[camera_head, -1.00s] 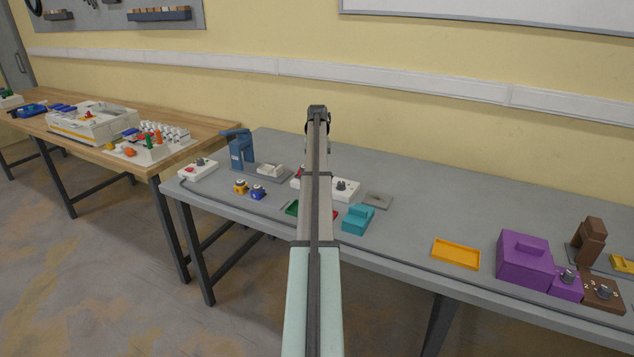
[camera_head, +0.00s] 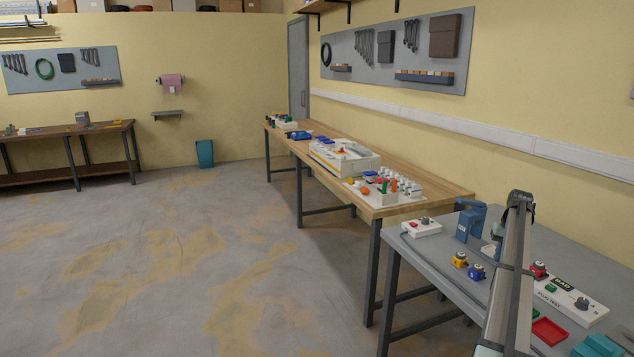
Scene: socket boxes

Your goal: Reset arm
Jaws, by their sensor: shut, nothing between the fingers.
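My arm (camera_head: 510,265) rises from the bottom edge at the right of the head view, over the grey table (camera_head: 425,250). Its far end is a dark joint near the back of this table. I cannot make out my gripper's fingers; they do not show past the arm. The arm covers part of the table top and things behind it.
On the grey table stand a white box with a red button (camera_head: 421,227), a blue device (camera_head: 470,222), a yellow knob block (camera_head: 459,259), a blue knob block (camera_head: 476,271), a white test box (camera_head: 570,301), a red tray (camera_head: 549,331) and a teal box (camera_head: 598,346). The floor (camera_head: 200,260) is clear.

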